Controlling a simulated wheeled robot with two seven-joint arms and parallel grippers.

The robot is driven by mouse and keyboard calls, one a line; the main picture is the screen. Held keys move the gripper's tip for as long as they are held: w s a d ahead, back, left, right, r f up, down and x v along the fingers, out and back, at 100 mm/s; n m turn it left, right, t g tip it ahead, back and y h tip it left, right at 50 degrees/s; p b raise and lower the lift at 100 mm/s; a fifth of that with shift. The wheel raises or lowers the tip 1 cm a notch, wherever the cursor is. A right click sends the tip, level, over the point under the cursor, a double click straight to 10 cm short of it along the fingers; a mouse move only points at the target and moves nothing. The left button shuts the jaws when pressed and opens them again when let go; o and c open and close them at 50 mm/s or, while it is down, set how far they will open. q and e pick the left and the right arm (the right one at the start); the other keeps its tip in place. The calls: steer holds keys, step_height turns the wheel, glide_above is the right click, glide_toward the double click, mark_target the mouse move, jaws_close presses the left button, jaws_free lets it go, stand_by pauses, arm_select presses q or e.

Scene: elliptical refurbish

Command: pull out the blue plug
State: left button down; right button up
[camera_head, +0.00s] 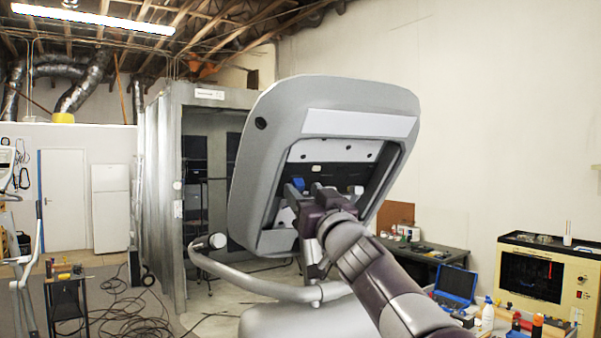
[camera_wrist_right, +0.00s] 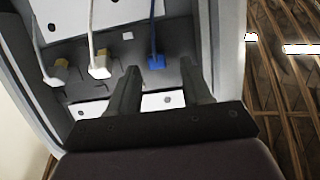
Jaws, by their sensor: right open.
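The blue plug (camera_wrist_right: 156,62) sits in the recessed panel of the elliptical's console, with a blue cable running from it. In the head view the blue plug (camera_head: 298,184) shows small, close to my gripper. My right gripper (camera_wrist_right: 159,68) is open, with one finger on each side of the blue plug in the wrist picture. I see gaps between the fingers and the plug; whether the tips reach its depth I cannot tell. My right arm partly hides the panel in the head view. My left gripper is in neither view.
Two white plugs, one middle (camera_wrist_right: 100,66) and one left (camera_wrist_right: 56,74), sit in the same panel with white cables. The grey console housing (camera_head: 262,125) surrounds the recess. A handlebar (camera_head: 255,288) curves below. A bench with a blue laptop (camera_head: 456,284) stands at right.

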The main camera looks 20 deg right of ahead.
mark_target(298, 184)
steer(key=shift+w+a+r+p, duration=0.2)
steer(key=shift+w+r+p, duration=0.1)
steer(key=shift+w+r, duration=0.3)
steer(key=shift+w+d, duration=0.1)
steer(key=shift+w, duration=0.15)
steer(key=shift+d, duration=0.25)
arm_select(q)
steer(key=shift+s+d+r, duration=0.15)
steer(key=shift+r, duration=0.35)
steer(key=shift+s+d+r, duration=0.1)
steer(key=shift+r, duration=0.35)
arm_select(e)
steer(key=shift+w, duration=0.15)
